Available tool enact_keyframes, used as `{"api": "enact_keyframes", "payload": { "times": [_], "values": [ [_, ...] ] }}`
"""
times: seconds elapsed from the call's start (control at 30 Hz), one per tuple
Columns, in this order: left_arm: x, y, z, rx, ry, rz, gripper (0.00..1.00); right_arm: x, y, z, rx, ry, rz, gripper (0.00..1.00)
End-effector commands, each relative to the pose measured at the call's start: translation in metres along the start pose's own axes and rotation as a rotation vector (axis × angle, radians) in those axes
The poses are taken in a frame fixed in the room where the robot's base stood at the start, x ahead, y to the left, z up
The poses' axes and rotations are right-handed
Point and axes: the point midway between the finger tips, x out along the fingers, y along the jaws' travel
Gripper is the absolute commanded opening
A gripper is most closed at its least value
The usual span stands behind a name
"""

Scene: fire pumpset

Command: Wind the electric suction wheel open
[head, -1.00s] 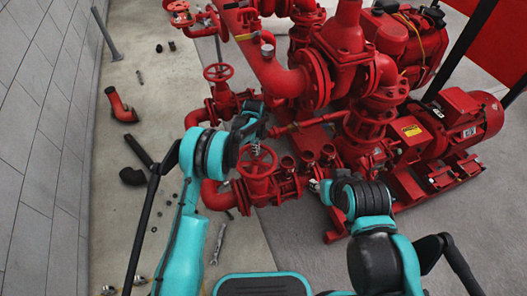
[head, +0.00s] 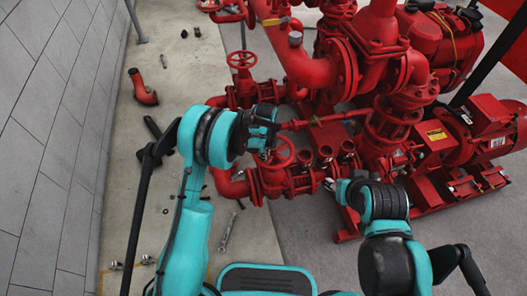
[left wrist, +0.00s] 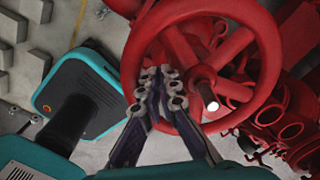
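The red handwheel (head: 284,152) at my left gripper sits on a red valve in front of the pumpset. My left gripper and wrist partly cover it in the head view. In the left wrist view the wheel (left wrist: 268,60) shows large, with its rim, spokes and a bright stem end. My left gripper (left wrist: 161,88) lies across the near left part of the rim, its fingertips together inside the ring. I cannot tell whether they pinch the rim or a spoke. My right gripper (head: 332,184) is small in the head view, apart from this wheel, near the valve's right end.
Another red handwheel (head: 241,59) stands farther back on the pipework. A red motor (head: 490,125) stands at the right. A loose red elbow (head: 143,88) and a wrench (head: 228,232) lie on the floor. A grey wall (head: 45,130) bounds the left.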

Motion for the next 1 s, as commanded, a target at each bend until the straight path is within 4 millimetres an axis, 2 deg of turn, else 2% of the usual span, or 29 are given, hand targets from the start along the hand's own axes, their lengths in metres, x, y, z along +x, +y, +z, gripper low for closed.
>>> {"api": "enact_keyframes", "payload": {
  "times": [0.03,0.3,0.6,0.77,1.0],
  "values": [
    [0.001,0.002,-0.009,0.005,0.005,0.002,0.0,0.002,0.0,0.001,0.0,0.0,0.0,0.4],
    [0.001,-0.005,-0.039,0.006,0.006,0.001,0.0,0.006,0.0,0.004,0.0,0.0,0.0,0.4],
    [0.001,-0.032,-0.058,0.005,0.006,-0.001,0.0,0.01,0.0,0.007,0.0,0.0,0.0,0.4],
    [0.001,-0.051,-0.059,0.003,0.005,-0.001,0.0,0.011,0.0,0.008,0.0,0.0,0.0,0.4],
    [0.001,-0.075,-0.048,0.002,0.004,-0.002,0.0,0.014,0.0,0.01,0.0,0.0,0.0,0.4]
  ]
}}
